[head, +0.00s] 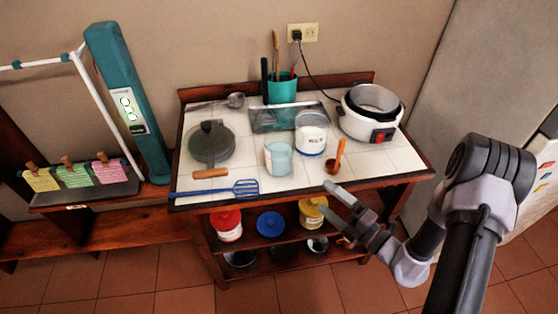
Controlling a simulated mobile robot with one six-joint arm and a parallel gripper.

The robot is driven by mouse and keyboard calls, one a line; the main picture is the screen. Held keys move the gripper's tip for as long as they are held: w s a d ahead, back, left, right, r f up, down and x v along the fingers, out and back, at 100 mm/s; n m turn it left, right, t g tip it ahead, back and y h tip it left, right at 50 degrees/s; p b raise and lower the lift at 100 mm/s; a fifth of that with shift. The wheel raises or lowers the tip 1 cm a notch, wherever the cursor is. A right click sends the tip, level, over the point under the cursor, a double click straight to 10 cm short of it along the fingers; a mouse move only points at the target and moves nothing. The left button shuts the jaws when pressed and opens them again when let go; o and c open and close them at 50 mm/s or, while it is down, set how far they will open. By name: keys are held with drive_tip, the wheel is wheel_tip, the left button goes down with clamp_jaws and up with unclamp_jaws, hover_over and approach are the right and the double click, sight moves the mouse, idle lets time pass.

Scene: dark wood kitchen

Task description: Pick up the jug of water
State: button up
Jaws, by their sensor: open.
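A light blue, partly see-through vessel (278,157), which looks like the jug of water, stands upright on the white tiled counter top (300,178), near its front middle. I cannot make out a handle on it. My gripper (329,198) is in front of the counter's front edge, to the right of and nearer than the jug. Its fingers are apart and point left toward the counter. Nothing is between them, and they do not touch the jug.
A white milk container (311,135) stands close behind the jug.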

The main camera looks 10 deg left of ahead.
drive_tip(key=b, duration=0.1)
approach(294, 172)
drive_tip(key=x, duration=0.4)
drive_tip(key=b+x, duration=0.2)
drive_tip(key=x, duration=0.3)
drive_tip(key=shift+w+a+f, duration=0.15)
drive_tip(key=shift+w+a, duration=0.1)
drive_tip(key=shift+a, duration=0.05)
drive_tip(key=c, duration=1.8)
